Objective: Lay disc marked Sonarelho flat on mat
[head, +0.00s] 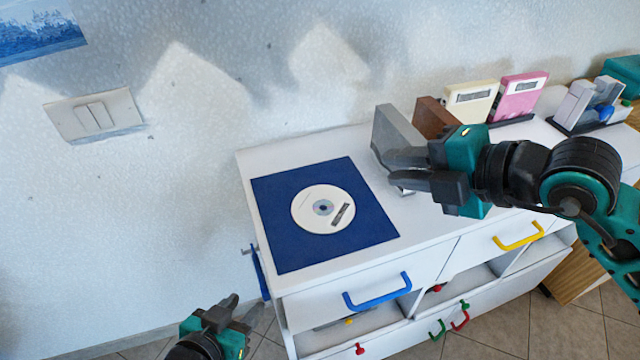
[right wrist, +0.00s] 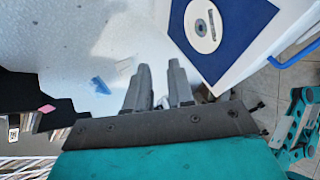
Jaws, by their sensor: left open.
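A white disc (head: 310,216) lies flat on the dark blue mat (head: 282,245), on top of the white cabinet. It has a dark label strip, too small to read. The disc (right wrist: 198,38) and the mat (right wrist: 245,15) also show in the right wrist view. My right gripper (head: 392,168) is open and empty, to the right of the mat and apart from the disc; its fingers also show in the right wrist view (right wrist: 158,75). My left gripper (head: 245,304) is open and empty, low in front of the cabinet's left corner.
A grey upright piece (head: 386,130), a brown block (head: 432,118), a cream case (head: 470,100) and a pink case (head: 520,97) stand on the cabinet top (head: 265,160) behind my right gripper. Blue (head: 378,294) and yellow (head: 519,238) handles stick out in front.

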